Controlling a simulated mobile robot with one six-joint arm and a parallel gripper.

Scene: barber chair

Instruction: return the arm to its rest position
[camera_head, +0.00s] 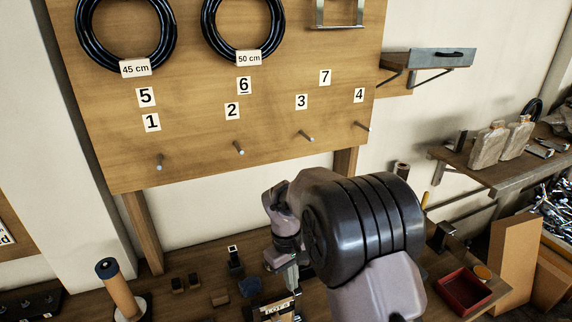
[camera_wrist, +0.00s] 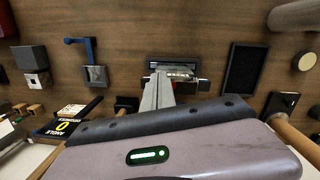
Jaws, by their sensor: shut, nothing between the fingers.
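My arm (camera_head: 365,220) reaches over the wooden workbench in the head view, with its dark ribbed joint in front. My gripper (camera_head: 291,278) points down at the bench near its middle and is partly hidden by the arm. In the wrist view my gripper (camera_wrist: 160,82) shows as two narrow grey fingers held together, with nothing between them.
The bench carries a blue-and-grey fixture (camera_wrist: 93,62), a dark flat tray (camera_wrist: 242,68), a red tray (camera_head: 465,291) and an orange cylinder (camera_head: 118,289). Behind stands a wooden pegboard (camera_head: 200,120) with pegs and coiled black hoses (camera_head: 126,35). A shelf (camera_head: 490,172) is at right.

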